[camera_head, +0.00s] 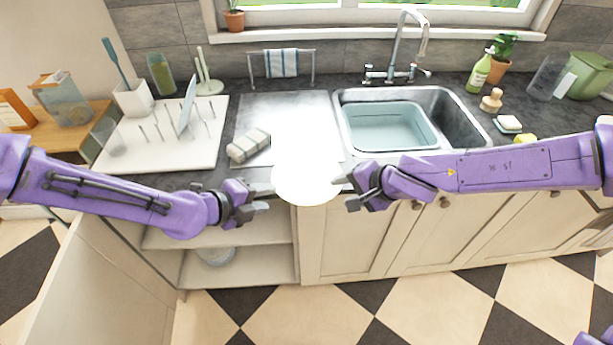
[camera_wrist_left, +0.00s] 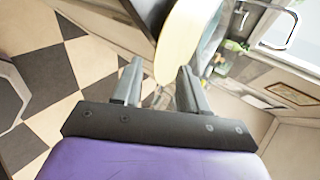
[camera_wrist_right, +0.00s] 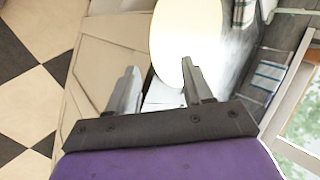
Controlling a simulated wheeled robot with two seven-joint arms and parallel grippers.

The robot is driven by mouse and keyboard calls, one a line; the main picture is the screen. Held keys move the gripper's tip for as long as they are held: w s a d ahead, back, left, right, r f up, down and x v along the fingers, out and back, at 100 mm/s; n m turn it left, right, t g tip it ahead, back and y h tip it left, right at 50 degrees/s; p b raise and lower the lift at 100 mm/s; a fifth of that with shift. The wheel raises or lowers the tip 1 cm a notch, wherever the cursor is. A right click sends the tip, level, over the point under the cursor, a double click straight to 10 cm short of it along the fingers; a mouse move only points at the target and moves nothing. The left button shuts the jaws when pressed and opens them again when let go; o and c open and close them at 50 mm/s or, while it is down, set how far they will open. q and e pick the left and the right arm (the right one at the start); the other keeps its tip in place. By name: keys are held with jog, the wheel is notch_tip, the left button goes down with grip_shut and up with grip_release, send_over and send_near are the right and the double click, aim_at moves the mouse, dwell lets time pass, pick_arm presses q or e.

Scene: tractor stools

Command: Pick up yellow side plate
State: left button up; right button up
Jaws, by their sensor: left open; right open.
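The side plate (camera_head: 307,178) looks washed-out bright in the head view, at the counter's front edge between my two grippers. It is pale yellow in the left wrist view (camera_wrist_left: 181,42) and the right wrist view (camera_wrist_right: 186,38). My left gripper (camera_head: 262,198) is open at the plate's left side. My right gripper (camera_head: 345,190) is open at its right side. In both wrist views the plate's near edge shows between or just beyond the fingertips; I cannot tell if they touch it. What supports the plate is hidden by glare.
A white drying rack (camera_head: 205,150) holding a blue plate stands at the left. A grey-white bundle (camera_head: 249,145) lies left of the plate. The sink (camera_head: 466,119) with a pale blue basin (camera_head: 388,127) is behind and right. Cabinets (camera_head: 350,235) front the counter.

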aim_at(283, 194)
pick_arm(q)
jog(key=x, duration=0.4)
jog(key=shift+w+d+f, duration=0.15)
jog(key=shift+w+f, duration=0.1)
pick_arm(e)
jog(key=x, duration=0.4)
jog(key=shift+w+f, duration=0.2)
jog(key=shift+f, duration=0.1)
pick_arm(q)
jog(key=shift+w+d+f, duration=0.25)
jog(key=shift+d, duration=0.1)
pick_arm(e)
jog(key=shift+w+a+f, duration=0.2)
jog(key=shift+a+f, duration=0.1)
jog(key=shift+a, duration=0.05)
pick_arm(q)
grip_shut()
pick_arm(e)
jog(key=c, duration=0.9)
pick_arm(q)
jog(key=shift+s, duration=0.1)
pick_arm(e)
jog(key=shift+s, duration=0.1)
grip_shut()
